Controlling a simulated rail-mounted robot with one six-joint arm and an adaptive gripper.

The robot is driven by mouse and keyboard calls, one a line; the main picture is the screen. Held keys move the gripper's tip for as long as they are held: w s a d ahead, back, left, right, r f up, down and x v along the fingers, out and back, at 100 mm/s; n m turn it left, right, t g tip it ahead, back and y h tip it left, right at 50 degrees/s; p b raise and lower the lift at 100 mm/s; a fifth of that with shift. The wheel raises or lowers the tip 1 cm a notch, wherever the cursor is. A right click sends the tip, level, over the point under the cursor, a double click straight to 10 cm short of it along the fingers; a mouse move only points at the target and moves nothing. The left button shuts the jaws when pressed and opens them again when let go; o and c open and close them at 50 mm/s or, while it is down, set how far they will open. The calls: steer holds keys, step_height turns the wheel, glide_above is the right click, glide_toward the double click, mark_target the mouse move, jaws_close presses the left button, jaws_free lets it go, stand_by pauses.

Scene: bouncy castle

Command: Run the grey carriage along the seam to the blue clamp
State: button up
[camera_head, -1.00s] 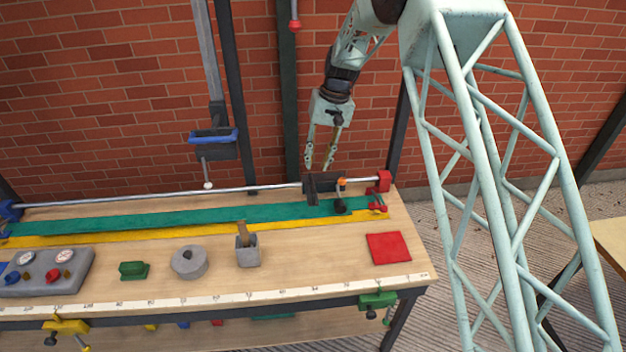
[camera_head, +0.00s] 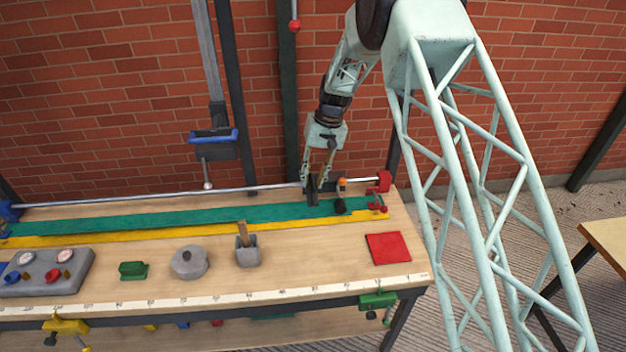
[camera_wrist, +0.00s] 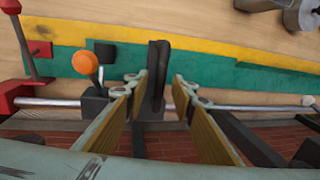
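The dark grey carriage (camera_head: 312,195) sits on the silver rail near its right end, and an upright bar stands on it. In the wrist view the bar (camera_wrist: 155,72) stands between the two fingers of my gripper (camera_wrist: 160,88), with a gap visible at least on the right side. In the head view my gripper (camera_head: 315,180) reaches down over the carriage, its fingers apart. The blue clamp (camera_head: 10,211) is at the far left end of the rail (camera_head: 160,196). The green and yellow strips, with the seam between them (camera_head: 160,227), run along the rail.
A red clamp (camera_head: 384,182) holds the rail's right end. An orange knob (camera_head: 342,183) stands just right of the bar. A blue-edged bracket (camera_head: 213,145) hangs behind the rail at mid-left. A grey pot (camera_head: 247,250), a grey ring (camera_head: 189,262) and a red square (camera_head: 388,248) lie in front.

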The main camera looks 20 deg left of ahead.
jaws_close()
